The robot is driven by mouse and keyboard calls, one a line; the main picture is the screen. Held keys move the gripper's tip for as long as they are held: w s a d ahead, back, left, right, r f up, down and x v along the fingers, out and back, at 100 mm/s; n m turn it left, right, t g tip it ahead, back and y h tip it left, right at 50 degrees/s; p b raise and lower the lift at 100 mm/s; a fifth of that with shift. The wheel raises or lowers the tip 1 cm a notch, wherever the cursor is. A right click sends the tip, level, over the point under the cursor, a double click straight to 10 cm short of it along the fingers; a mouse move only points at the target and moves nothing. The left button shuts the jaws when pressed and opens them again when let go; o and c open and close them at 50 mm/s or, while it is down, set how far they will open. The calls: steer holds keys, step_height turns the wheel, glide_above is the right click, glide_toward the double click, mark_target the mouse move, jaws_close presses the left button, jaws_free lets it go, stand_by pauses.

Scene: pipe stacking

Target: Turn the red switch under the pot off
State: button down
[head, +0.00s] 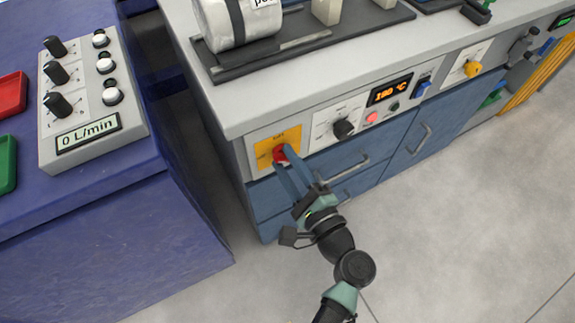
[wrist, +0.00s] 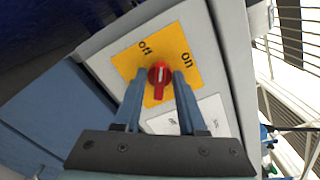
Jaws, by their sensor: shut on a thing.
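The red switch (head: 279,153) sits on a yellow plate (head: 265,146) on the front of the grey bench, below the white pot (head: 222,22). In the wrist view the red switch (wrist: 159,76) shows its face with a pale line running roughly up the picture. The yellow plate (wrist: 187,53) reads "Off" at upper left and "On" at right; the line lies between the two words. My gripper (head: 282,161) reaches the panel from the front. Its two blue fingers are shut on the red switch, one on each side. The switch's sides are partly hidden by the fingers.
A black knob (head: 343,128) and a display (head: 390,90) reading 180 °C are right of the switch. Blue drawers (head: 335,180) with handles lie below. A blue bench (head: 110,220) with a flow box (head: 85,130) stands at left. Floor at right is clear.

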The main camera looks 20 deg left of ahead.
steer(key=shift+f+n+b, duration=0.15)
steer(key=shift+n+b, duration=0.95)
steer(key=shift+n, duration=0.5)
steer(key=shift+f+n+b, duration=0.1)
steer(key=shift+n+b, duration=1)
steer(key=shift+n, duration=0.5)
steer(key=shift+r, duration=0.1)
steer(key=c, duration=0.9)
jaws_free()
steer(key=shift+o, duration=0.2)
steer(key=p+v, duration=0.2)
steer(key=v, duration=1.1)
